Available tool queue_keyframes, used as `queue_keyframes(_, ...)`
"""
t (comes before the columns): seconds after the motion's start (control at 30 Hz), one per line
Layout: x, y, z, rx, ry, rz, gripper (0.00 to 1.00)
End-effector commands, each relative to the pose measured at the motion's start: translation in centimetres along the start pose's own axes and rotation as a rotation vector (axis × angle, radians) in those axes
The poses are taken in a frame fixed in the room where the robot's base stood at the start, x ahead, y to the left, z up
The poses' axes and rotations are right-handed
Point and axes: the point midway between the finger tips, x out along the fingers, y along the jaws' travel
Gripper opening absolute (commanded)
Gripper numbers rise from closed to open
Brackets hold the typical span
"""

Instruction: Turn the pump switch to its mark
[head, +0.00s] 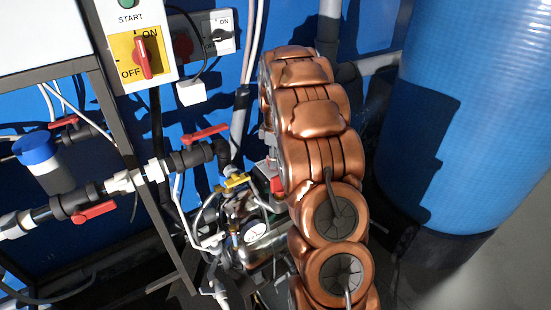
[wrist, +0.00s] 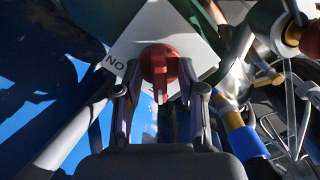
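The pump switch shows in the wrist view as a red rotary knob (wrist: 159,66) on a white plate (wrist: 190,45). Its raised grip runs roughly up and down in that picture. I cannot tell whether either fingertip touches the knob. In the head view my copper-coloured arm hides the gripper, and I cannot make out the pump switch for certain.
A yellow panel with a red ON/OFF handle (head: 143,58) and a grey ON switch box (head: 221,34) are on the back wall. Pipes with red-handled valves (head: 205,133) and a gauge (head: 256,233) crowd left of my arm. A large blue tank (head: 470,100) stands right.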

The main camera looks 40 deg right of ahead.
Motion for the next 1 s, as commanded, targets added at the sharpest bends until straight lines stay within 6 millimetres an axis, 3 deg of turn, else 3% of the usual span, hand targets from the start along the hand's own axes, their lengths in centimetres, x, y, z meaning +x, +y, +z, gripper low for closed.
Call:
queue_keyframes(0.23, 0.12, 0.00, 0.01, 0.000, 0.000, 0.000, 0.39)
queue_keyframes(0.6, 0.14, -0.02, 0.02, 0.000, 0.000, -0.001, 0.00)
queue_keyframes(1.0, 0.15, -0.05, 0.01, 0.013, -0.001, -0.002, 0.00)
